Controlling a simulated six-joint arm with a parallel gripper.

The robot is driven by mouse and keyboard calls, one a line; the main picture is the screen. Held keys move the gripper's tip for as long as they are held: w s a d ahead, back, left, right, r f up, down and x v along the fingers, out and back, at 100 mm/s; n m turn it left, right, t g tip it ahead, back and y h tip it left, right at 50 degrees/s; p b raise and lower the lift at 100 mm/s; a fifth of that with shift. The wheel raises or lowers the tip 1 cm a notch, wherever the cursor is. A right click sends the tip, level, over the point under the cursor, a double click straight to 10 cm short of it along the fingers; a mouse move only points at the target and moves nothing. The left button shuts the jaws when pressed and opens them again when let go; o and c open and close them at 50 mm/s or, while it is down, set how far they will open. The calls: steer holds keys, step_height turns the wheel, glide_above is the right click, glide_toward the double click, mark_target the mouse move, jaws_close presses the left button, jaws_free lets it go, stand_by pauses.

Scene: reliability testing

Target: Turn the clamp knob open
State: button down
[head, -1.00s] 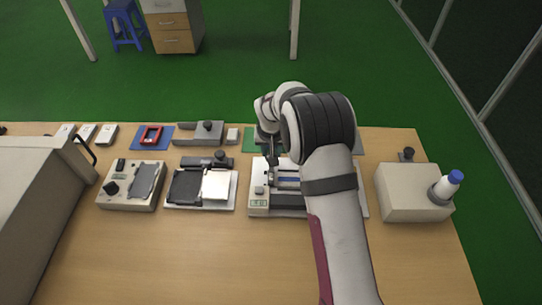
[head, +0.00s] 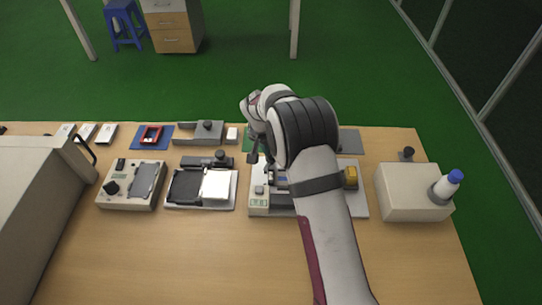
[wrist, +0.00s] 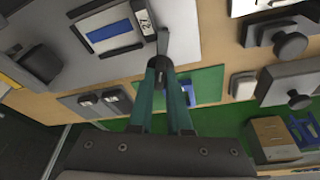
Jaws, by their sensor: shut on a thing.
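The test device (head: 258,211) is a pale plate with a small display at its front left; my arm hides part of it. In the wrist view it (wrist: 75,18) shows a blue strip and a dark knob (wrist: 40,65). My gripper (wrist: 159,64) is at the device's left end, its teal fingers shut on a slim grey handle-like piece (wrist: 163,42). I cannot tell whether this piece is the clamp knob or whether it is joined to the device. In the head view my gripper (head: 252,158) is partly hidden by my wrist.
A fixture with a black knob (head: 220,155) and a grey block with a knob (head: 207,126) stand to the left. A green mat (wrist: 208,82) lies behind the device. A box with a blue-capped bottle (head: 412,195) is at right. The front table (head: 190,260) is clear.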

steer(key=m, duration=0.3)
steer(key=m+h, duration=0.1)
steer(key=shift+w+a+m+g, duration=0.15)
steer(key=shift+a+m+g, duration=0.15)
steer(key=shift+g, duration=0.1)
steer(key=m, duration=0.3)
steer(key=shift+w+a+f+g+h, duration=0.1)
steer(key=shift+w+g+h, duration=0.05)
steer(key=shift+g+h, duration=0.15)
steer(key=m, duration=0.2)
steer(key=m+g, duration=0.1)
steer(key=m, duration=0.3)
steer(key=shift+w+g, duration=0.25)
steer(key=shift+g, duration=0.15)
steer(key=c, duration=1)
jaws_free()
steer(key=shift+r, duration=0.2)
steer(key=shift+r, duration=2.25)
